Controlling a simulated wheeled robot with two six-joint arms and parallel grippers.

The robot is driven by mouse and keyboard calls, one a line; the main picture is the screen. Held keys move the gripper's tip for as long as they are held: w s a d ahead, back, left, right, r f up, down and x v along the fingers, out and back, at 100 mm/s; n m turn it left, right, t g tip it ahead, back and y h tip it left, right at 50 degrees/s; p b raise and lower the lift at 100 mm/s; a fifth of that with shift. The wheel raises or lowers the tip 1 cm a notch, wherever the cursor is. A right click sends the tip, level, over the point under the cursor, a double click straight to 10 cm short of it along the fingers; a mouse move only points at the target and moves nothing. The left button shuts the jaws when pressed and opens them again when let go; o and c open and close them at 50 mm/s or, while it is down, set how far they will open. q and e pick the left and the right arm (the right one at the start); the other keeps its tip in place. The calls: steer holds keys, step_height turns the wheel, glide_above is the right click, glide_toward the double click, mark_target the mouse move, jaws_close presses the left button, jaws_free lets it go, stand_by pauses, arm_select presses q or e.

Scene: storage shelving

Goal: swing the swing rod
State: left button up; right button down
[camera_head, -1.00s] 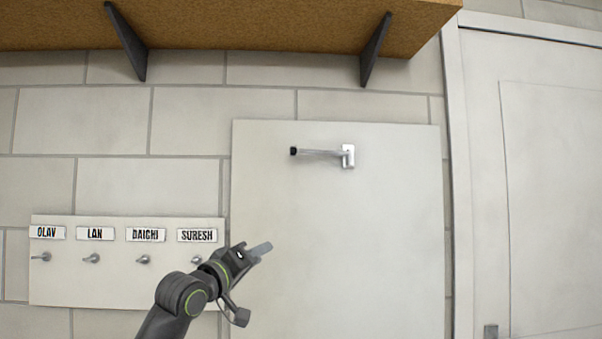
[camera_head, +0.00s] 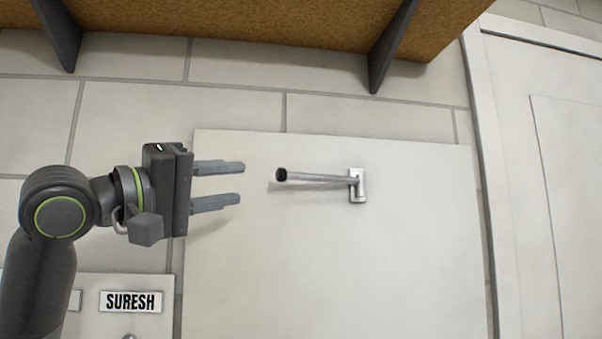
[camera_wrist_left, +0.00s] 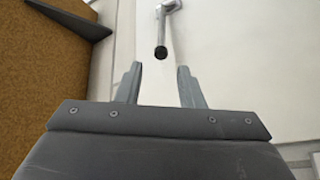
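The swing rod (camera_head: 320,179) is a thin silver bar with a black tip. It sticks out to the left from a small silver bracket (camera_head: 358,186) on a white board (camera_head: 400,260). My left gripper (camera_head: 242,183) is open and empty, left of the rod, with its fingers pointing right toward the black tip; a gap separates them. In the left wrist view the black tip (camera_wrist_left: 161,52) appears just beyond and between the two open fingers (camera_wrist_left: 158,78). My right gripper is not in view.
A brown shelf (camera_head: 250,25) with dark brackets (camera_head: 390,50) hangs above. A white door (camera_head: 565,200) stands at the right. A name panel with a SURESH label (camera_head: 131,301) is at the lower left. The board below the rod is clear.

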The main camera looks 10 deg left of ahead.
mark_target(295, 178)
arm_select(q)
steer(key=p+x, duration=0.5)
steer(key=x, duration=0.9)
steer(key=shift+w+d+p, duration=0.15)
steer(key=shift+w+p, duration=0.15)
steer(key=shift+w+d, duration=0.2)
steer(key=shift+w, duration=0.1)
jaws_close()
